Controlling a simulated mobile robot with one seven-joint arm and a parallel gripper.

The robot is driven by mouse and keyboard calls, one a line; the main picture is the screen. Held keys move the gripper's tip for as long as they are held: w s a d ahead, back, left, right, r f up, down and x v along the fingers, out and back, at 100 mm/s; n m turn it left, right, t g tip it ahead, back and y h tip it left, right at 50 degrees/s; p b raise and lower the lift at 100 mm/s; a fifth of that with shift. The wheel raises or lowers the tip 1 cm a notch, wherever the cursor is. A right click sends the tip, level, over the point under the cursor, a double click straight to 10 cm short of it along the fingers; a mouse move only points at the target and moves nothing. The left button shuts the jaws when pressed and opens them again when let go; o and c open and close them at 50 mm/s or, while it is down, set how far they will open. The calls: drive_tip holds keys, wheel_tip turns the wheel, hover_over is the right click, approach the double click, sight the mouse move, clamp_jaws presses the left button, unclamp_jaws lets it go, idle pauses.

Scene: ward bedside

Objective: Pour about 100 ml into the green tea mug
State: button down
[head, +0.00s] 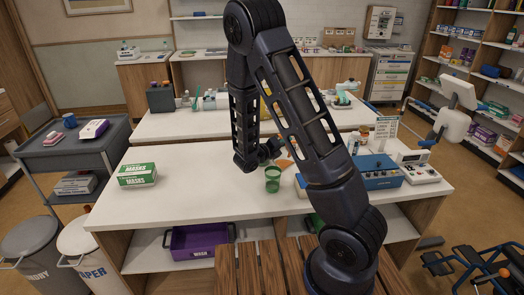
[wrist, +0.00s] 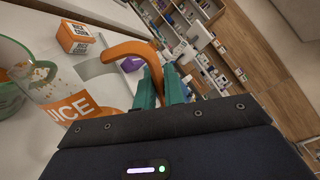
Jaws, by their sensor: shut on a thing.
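The green mug (head: 272,180) stands on the white counter, in front of my gripper in the head view. Part of it shows at the left edge of the wrist view (wrist: 9,96). In the head view my arm hides most of the jug. I cannot tell the liquid level in the mug.
A green masks box (head: 137,174) stands left on the counter. A blue device (head: 378,172) and a white device (head: 417,167) stand to the right. The wrist view shows an orange-and-white box (wrist: 75,37) beyond the jug.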

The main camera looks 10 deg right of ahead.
drive_tip(key=shift+s+d+f, duration=0.15)
drive_tip(key=shift+f, duration=0.1)
drive_tip(key=shift+f+m, duration=0.1)
drive_tip(key=shift+m, duration=0.2)
idle(1.5)
